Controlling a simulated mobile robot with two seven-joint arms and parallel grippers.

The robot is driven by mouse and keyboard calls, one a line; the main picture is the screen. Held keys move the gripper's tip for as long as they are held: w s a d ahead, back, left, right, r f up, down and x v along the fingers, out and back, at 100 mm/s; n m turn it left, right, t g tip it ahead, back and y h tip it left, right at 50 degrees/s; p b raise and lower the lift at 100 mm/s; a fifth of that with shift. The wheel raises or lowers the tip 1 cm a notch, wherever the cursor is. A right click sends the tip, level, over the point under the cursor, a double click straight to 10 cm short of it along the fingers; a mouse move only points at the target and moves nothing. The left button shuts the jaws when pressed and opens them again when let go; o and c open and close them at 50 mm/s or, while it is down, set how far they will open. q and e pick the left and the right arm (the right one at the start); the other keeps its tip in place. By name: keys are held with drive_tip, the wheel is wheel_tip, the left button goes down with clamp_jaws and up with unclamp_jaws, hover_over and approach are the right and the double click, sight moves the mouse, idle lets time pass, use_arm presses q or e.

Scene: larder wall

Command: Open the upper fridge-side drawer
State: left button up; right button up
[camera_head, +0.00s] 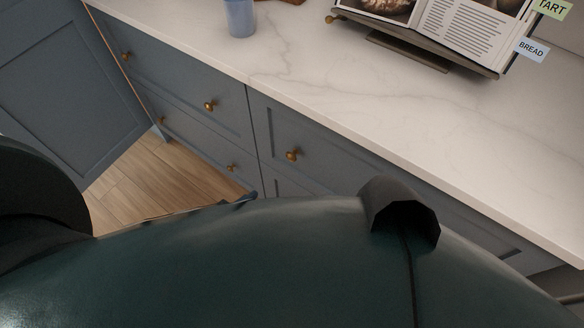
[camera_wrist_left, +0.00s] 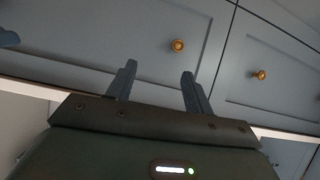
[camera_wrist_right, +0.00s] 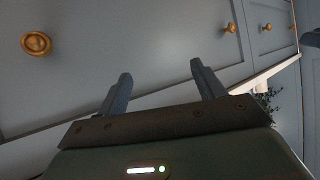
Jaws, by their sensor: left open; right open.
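Grey-blue drawer fronts with round brass knobs run below the counter. In the head view an upper left drawer (camera_head: 176,83) carries two knobs, and an upper right drawer (camera_head: 330,160) shows one knob (camera_head: 291,154). Both look shut. My body hides the rest of the right one, and I cannot tell which is the fridge-side one. My left gripper (camera_wrist_left: 157,68) is open and empty, with a knob (camera_wrist_left: 177,45) beyond its fingers. My right gripper (camera_wrist_right: 160,70) is open and empty, with a knob (camera_wrist_right: 36,43) on a panel off to its left. Neither gripper shows in the head view.
A pale marble counter (camera_head: 400,130) runs above the drawers. A blue cup (camera_head: 240,18) and an open cookbook on a stand (camera_head: 405,47) are on it. A tall grey-blue panel (camera_head: 60,90) stands at the left, beside bare wood floor (camera_head: 150,180). Lower drawers show knobs (camera_head: 231,167).

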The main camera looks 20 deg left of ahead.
drive_tip(key=shift+o, duration=0.7)
drive_tip(key=shift+f+b, duration=0.9)
drive_tip(key=shift+b, duration=0.05)
drive_tip(key=shift+o, duration=1.3)
drive_tip(key=t+b, duration=0.1)
drive_tip(key=b, duration=0.3)
drive_tip(key=f+t+b, duration=0.1)
drive_tip(key=b, duration=0.3)
drive_tip(key=shift+s+d+m+y, duration=0.15)
drive_tip(key=shift+s+m+y, duration=0.15)
drive_tip(key=shift+s, duration=0.05)
use_arm(q)
drive_tip(key=w+a+f+n+t+h, duration=0.1)
drive_tip(key=w+a+f+t, duration=0.15)
drive_tip(key=f, duration=0.25)
drive_tip(key=w+a+f+n+t+h, duration=0.1)
drive_tip(key=w+a+f+t, duration=0.1)
drive_tip(key=f+t, duration=0.15)
drive_tip(key=b+x, duration=0.2)
drive_tip(key=x, duration=1.1)
drive_tip(key=shift+d+f+g+h, duration=0.25)
drive_tip(key=shift+f+g+h, duration=0.05)
drive_tip(key=shift+f, duration=0.25)
use_arm(e)
drive_tip(key=shift+f+t, duration=0.1)
drive_tip(key=shift+t, duration=0.2)
use_arm(q)
drive_tip(key=shift+c, duration=0.3)
clamp_jaws()
